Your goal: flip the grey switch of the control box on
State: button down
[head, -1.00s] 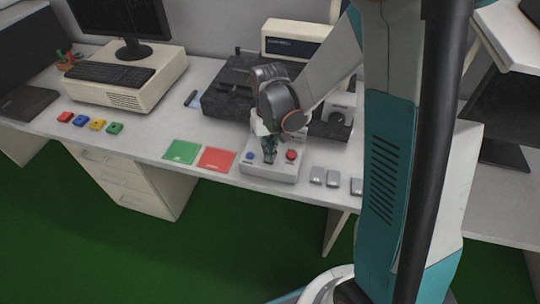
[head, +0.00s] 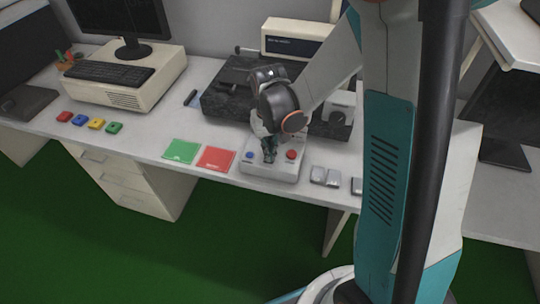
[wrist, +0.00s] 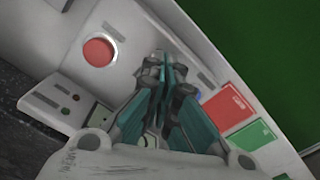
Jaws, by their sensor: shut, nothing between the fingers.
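The control box (head: 283,170) is a pale grey box near the desk's front edge, with a red button (head: 291,154) on its right and a blue button (head: 249,156) on its left. My gripper (head: 268,157) points down over the middle of the box, between the two buttons. In the wrist view my gripper (wrist: 165,75) is shut with its teal fingers together over the panel, and the red button (wrist: 98,51) shows to its left. The grey switch is hidden behind the fingers, so its position cannot be told. Whether the fingers touch it is unclear.
A green pad (head: 181,151) and a red pad (head: 216,159) lie left of the box. Small grey blocks (head: 318,175) lie to its right. A dark machine (head: 226,92) stands behind. Several coloured blocks (head: 96,124) and a computer (head: 130,75) are at the left.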

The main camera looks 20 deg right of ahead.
jog(key=shift+f+b, duration=0.5)
jog(key=shift+f, duration=0.15)
jog(key=shift+r, duration=0.15)
jog(key=shift+r+p, duration=2.5)
jog(key=shift+r, duration=0.9)
jog(key=shift+r, duration=0.2)
jog(key=s+r+n+t, duration=0.1)
jog(key=s+r+t, duration=0.6)
jog(key=s+r, duration=0.8)
notch_tip(320, 180, up, 2)
jog(key=shift+r, duration=0.25)
jog(key=c, duration=2.4)
grip_release()
